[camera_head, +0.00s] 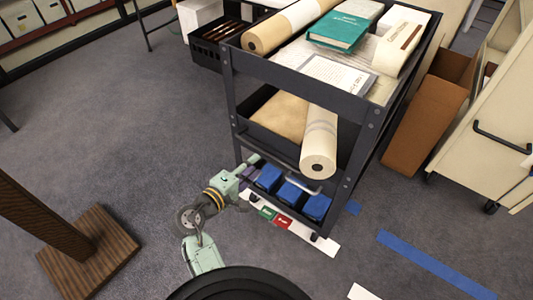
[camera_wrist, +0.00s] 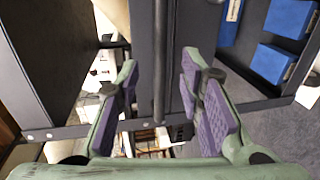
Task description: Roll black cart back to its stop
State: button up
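The black cart (camera_head: 300,78) stands upright at centre right in the head view, with loaded top, middle and bottom shelves. My gripper (camera_head: 252,168) is low beside the cart's near left corner. In the wrist view, my gripper (camera_wrist: 160,78) is open, with its purple finger pads apart. A thin dark upright bar of the cart (camera_wrist: 159,45) shows between the fingers. I cannot tell whether either pad touches it. The stop itself cannot be clearly made out; a white floor strip (camera_head: 325,246) with green and red marks lies under the cart's near edge.
A paper roll (camera_head: 318,165) juts from the middle shelf, and blue boxes (camera_head: 290,193) sit below. A brown bin (camera_head: 425,120) and cream cabinet (camera_head: 475,125) stand close at right. A wooden post base (camera_head: 90,250) is at left. Blue tape (camera_head: 435,263) marks the floor. Open carpet lies left.

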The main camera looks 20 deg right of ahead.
aim_at(265, 155)
jog(key=x, duration=0.7)
jog(key=shift+w+d+f+p, duration=0.1)
jog(key=shift+w+d+p, duration=0.15)
jog(key=shift+p, duration=0.05)
grip_shut()
dwell(0.5)
